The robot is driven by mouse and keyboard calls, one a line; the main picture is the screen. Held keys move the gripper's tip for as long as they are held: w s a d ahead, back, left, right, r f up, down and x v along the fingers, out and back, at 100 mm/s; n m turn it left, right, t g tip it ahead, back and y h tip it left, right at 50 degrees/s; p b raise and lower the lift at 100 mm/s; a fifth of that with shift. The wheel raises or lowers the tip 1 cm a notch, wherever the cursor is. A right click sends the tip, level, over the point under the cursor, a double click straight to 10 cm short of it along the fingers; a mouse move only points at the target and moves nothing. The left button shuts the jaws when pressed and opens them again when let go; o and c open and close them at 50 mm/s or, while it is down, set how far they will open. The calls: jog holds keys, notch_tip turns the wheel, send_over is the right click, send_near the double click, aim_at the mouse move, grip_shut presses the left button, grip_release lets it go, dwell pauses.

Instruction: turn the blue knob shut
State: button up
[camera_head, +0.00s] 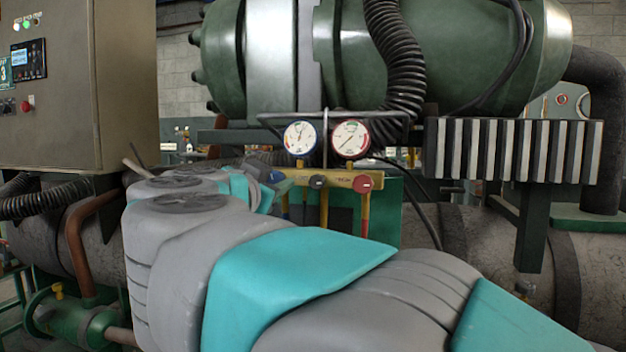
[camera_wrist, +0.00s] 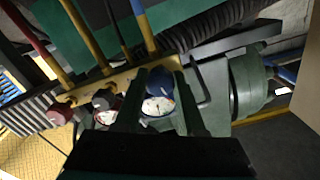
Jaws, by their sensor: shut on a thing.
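The blue knob (camera_wrist: 159,82) sits at the end of the brass-yellow manifold bar, seen in the wrist view between my two dark fingers. My gripper (camera_wrist: 158,92) is shut on it. In the head view my gripper (camera_head: 268,180) reaches the left end of the manifold (camera_head: 338,178), and a small part of the blue knob (camera_head: 283,187) shows beside it. The rest of the knob is hidden there by my gripper and arm. How far the knob is turned cannot be told.
A black knob (camera_head: 318,181) and a red knob (camera_head: 363,184) sit to the right on the manifold. Two gauges, one blue-rimmed (camera_head: 300,138) and one red-rimmed (camera_head: 350,138), stand above. Hoses hang below. A control cabinet (camera_head: 75,100) stands left, a green tank (camera_head: 440,55) behind.

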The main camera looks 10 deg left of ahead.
grip_shut()
jog(key=shift+m, duration=0.3)
jog(key=m, duration=0.4)
jog(key=shift+f, duration=0.15)
jog(key=m+b, duration=0.2)
jog(key=m, duration=0.3)
jog(key=shift+f+m, duration=0.1)
jog(key=shift+m, duration=0.3)
jog(key=m+b, duration=0.3)
jog(key=m, duration=0.2)
jog(key=shift+f+b, duration=0.15)
jog(key=shift+b, duration=0.15)
jog(key=m+b, duration=0.3)
jog(key=m, duration=0.2)
jog(key=shift+m+b, duration=0.3)
jog(key=shift+b, duration=0.05)
